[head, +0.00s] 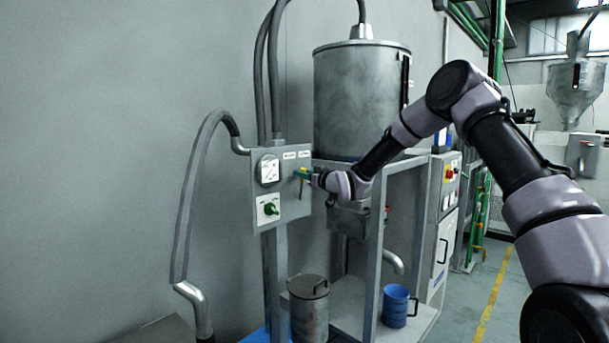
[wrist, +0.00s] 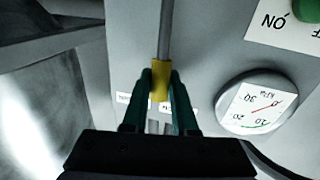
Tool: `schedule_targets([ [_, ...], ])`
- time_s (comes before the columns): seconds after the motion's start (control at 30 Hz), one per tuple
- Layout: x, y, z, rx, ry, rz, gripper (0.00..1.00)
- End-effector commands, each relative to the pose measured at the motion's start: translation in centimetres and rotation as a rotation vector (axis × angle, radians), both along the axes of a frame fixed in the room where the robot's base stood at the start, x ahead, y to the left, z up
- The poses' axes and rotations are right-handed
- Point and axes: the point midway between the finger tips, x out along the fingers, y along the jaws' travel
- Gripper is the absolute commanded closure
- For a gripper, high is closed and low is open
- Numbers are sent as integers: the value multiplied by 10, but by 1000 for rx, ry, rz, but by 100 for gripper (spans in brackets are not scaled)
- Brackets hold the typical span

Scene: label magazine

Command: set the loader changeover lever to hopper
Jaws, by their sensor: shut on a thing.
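The loader panel (head: 262,190) is a grey plate on a post, with two small white labels near its top edge. The changeover lever is a grey rod (wrist: 165,35) with a yellow grip (wrist: 160,80). My gripper (wrist: 160,84) has its green fingers shut on the yellow grip. In the wrist view the grip's end lies about between the left label (wrist: 131,101) and the right label (wrist: 178,103), which are partly hidden by the fingers. Their words are unreadable.
A round gauge (head: 268,169) and a green knob (head: 270,209) sit on the panel left of my gripper. A metal hopper (head: 358,95) stands on a frame behind. A lidded metal can (head: 308,305) and blue bucket (head: 395,306) are below.

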Motion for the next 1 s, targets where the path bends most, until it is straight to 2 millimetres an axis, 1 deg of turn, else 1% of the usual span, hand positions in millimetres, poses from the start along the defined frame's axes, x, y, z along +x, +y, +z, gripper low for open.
schedule_targets([
  [0.53,-31,24,-12,-239,-303,2,100],
  [0.8,-39,31,-18,-314,-401,1,100],
  [1.0,-41,32,-20,-338,-430,1,100],
])
